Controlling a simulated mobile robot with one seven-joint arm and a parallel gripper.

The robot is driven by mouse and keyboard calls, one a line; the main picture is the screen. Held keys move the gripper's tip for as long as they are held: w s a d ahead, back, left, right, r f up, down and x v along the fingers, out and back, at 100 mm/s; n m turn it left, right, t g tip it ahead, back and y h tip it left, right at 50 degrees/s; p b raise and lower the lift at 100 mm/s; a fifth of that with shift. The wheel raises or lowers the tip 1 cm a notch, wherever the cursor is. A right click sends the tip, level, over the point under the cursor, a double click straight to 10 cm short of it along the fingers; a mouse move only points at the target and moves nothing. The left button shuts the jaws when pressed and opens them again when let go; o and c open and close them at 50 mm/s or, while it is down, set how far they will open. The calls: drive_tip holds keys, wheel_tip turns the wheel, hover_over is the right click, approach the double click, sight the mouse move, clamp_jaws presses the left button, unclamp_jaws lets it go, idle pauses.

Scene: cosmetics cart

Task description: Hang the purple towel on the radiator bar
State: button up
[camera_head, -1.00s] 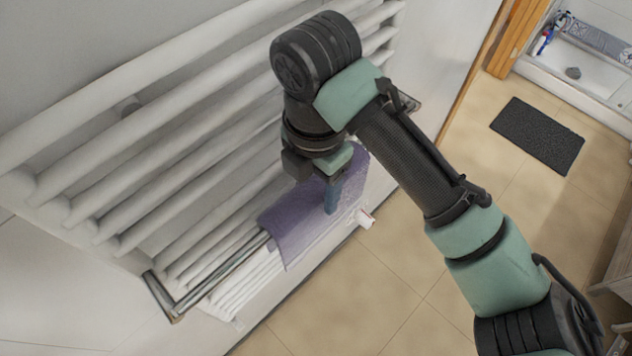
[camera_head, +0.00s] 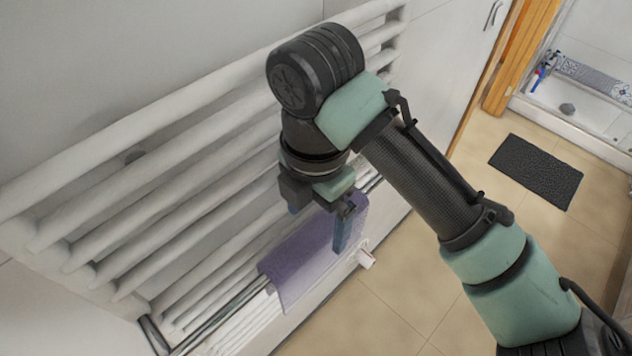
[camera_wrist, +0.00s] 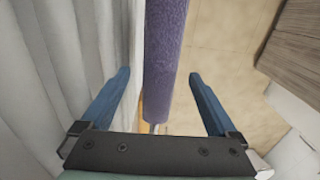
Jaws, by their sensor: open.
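The purple towel (camera_head: 312,258) is draped over the metal radiator bar (camera_head: 222,318), its front part hanging down. In the wrist view the towel (camera_wrist: 164,55) is a long purple strip, with a short piece of the bar (camera_wrist: 155,128) showing at its near end. My gripper (camera_head: 318,225) is at the towel's right part in the head view and hides some of it. In the wrist view my gripper (camera_wrist: 159,76) is open, one blue finger on each side of the towel, with visible gaps between fingers and cloth.
The white radiator tubes (camera_head: 150,185) are close on the wall side of my gripper. A small white valve knob (camera_head: 366,259) sticks out below the towel. The tiled floor (camera_head: 400,305) is clear; a dark mat (camera_head: 536,170) lies farther off.

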wheel_tip(320, 180, up, 9)
drive_tip(key=shift+r, duration=0.2)
idle(0.3)
